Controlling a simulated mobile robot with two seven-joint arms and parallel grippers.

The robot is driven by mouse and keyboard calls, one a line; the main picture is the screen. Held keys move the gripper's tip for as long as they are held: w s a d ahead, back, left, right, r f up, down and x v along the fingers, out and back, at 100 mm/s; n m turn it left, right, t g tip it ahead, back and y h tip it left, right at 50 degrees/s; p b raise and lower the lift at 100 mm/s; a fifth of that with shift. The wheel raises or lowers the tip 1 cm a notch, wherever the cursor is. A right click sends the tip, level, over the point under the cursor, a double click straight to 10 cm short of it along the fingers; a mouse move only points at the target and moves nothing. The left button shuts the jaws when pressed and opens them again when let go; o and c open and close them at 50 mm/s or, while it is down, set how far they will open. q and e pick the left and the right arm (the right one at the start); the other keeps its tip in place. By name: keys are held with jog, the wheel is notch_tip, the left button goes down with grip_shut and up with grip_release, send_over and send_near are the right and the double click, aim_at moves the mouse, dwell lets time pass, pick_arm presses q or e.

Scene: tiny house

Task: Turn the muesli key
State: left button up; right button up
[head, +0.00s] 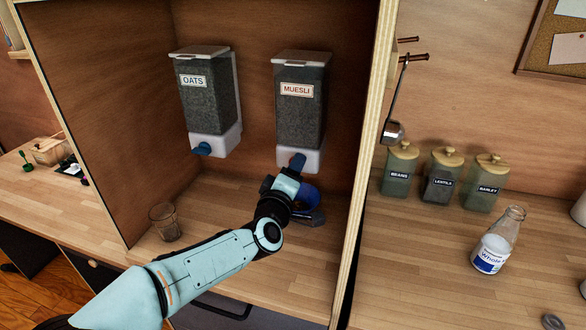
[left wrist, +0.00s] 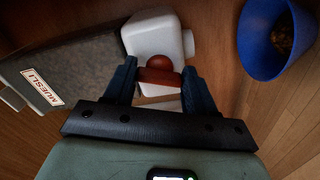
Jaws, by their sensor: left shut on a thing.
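The muesli dispenser (head: 302,120) hangs on the cupboard's back wall, with a label, a grey filled container and a white outlet. It also shows tilted in the left wrist view (left wrist: 80,72). Its red-brown key (left wrist: 160,75) sits on the white outlet, between my left gripper's two dark blue fingers. My left gripper (left wrist: 160,88) is shut on this key. In the head view my left gripper (head: 296,163) reaches up to the outlet from below and hides the key. A blue bowl (head: 308,196) with brown contents stands beneath the outlet. My right gripper is not in view.
The oats dispenser (head: 206,100) with a blue key hangs to the left. A glass (head: 165,222) stands on the counter below it. The cupboard's right side panel (head: 366,150) is close to my left arm. Jars and a milk bottle (head: 498,240) stand beyond it.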

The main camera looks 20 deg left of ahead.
pick_arm(q)
jog(key=m+p, duration=0.2)
jog(key=m, duration=0.4)
jog(key=m+p, duration=0.2)
jog(key=m, duration=0.5)
jog(key=shift+a+f, duration=0.15)
jog(key=shift+f, duration=0.05)
jog(key=shift+m, duration=0.3)
jog(key=o, duration=1)
jog(key=shift+o, duration=0.2)
